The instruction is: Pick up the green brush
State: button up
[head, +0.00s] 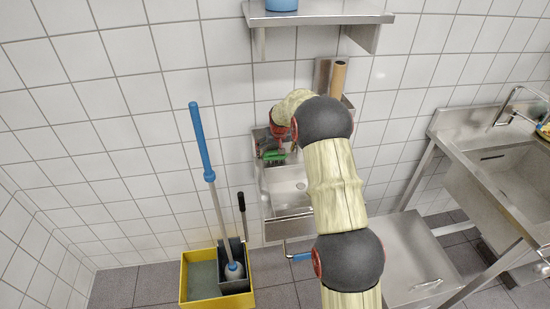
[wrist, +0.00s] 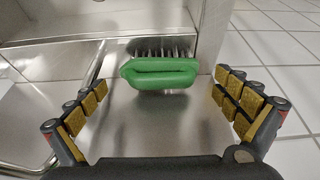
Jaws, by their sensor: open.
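My gripper (wrist: 161,92) is open, with one padded finger on each side of the brush. A clear gap shows between the brush and each finger, and nothing is held. In the head view the green brush (head: 274,155) shows small beside the wall-mounted sink, partly hidden by my arm's end. The fingers are hard to make out there.
A small metal sink (head: 290,187) is on the tiled wall. A metal wall stands behind the brush. A yellow mop bucket (head: 219,297) with a blue-handled mop (head: 200,140) stands left. A shelf (head: 320,18) hangs above; a larger sink (head: 515,180) is right.

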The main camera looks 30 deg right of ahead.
aim_at(276, 153)
jog(key=x, duration=0.4)
jog(key=shift+d+b, duration=0.1)
jog(key=shift+b, duration=0.3)
jog(key=shift+c, duration=0.9)
jog(key=c, duration=1)
jog(key=shift+o, duration=0.2)
jog(key=shift+r, duration=0.15)
notch_tip(276, 153, up, 4)
jog(key=shift+s+f+p, duration=0.15)
jog(key=shift+p, duration=0.55)
jog(key=s+a+r+p, duration=0.1)
jog(key=s+r+p, duration=0.1)
jog(key=s+r, duration=0.7)
jog(key=shift+s+a, duration=0.35)
jog(key=shift+s, duration=2)
